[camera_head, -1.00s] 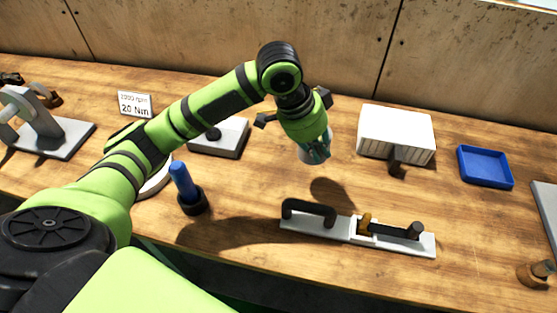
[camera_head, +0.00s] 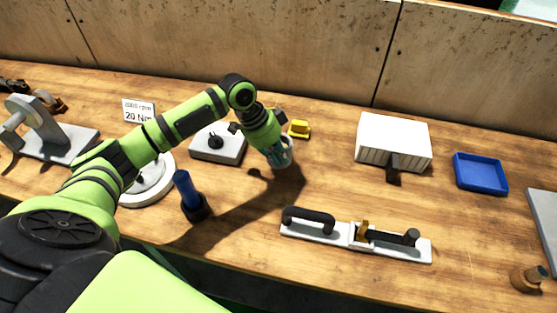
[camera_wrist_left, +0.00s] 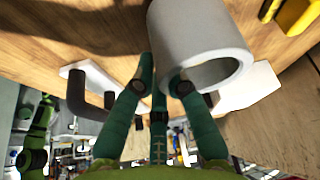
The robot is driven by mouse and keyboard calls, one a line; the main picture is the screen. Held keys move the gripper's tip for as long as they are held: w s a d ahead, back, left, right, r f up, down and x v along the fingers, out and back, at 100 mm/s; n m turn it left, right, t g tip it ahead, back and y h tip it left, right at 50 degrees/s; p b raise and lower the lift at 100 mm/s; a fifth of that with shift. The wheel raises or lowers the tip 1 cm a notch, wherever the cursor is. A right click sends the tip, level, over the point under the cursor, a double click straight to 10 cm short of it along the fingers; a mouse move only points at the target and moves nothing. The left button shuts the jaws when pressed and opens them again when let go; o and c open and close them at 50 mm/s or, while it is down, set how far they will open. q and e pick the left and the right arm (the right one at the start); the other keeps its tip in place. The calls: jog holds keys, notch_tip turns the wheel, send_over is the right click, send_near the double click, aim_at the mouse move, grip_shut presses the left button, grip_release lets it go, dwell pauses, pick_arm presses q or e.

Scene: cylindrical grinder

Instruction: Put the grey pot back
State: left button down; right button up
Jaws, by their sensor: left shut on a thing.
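The grey pot (camera_wrist_left: 200,35) is a short open cylinder, seen large in the left wrist view. My left gripper (camera_wrist_left: 163,80) is shut on its wall near the rim. In the head view the left gripper (camera_head: 278,158) is over the middle of the bench, to the right of the grey box with a black knob. The pot (camera_head: 287,150) is partly hidden there by the fingers. I cannot tell whether it touches the bench. My right gripper is out of view.
A yellow block (camera_head: 300,129) lies just behind the gripper. The knob box (camera_head: 218,146), a round white plate (camera_head: 150,190) and a blue-handled tool (camera_head: 187,190) are left. A ribbed white block (camera_head: 394,137) and blue tray (camera_head: 481,173) are right. A handled plate (camera_head: 320,232) lies in front.

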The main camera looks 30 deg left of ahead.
aim_at(279, 168)
pick_arm(q)
notch_tip(279, 168, down, 2)
jog(key=shift+s+f+p, duration=0.1)
jog(key=shift+f+p, duration=0.15)
jog(key=shift+p, duration=0.05)
jog(key=shift+f, duration=0.3)
jog(key=c, duration=1.3)
grip_release()
jog(key=shift+f, duration=0.1)
jog(key=shift+o, duration=0.2)
jog(key=b+v, duration=0.2)
jog(key=v, duration=1)
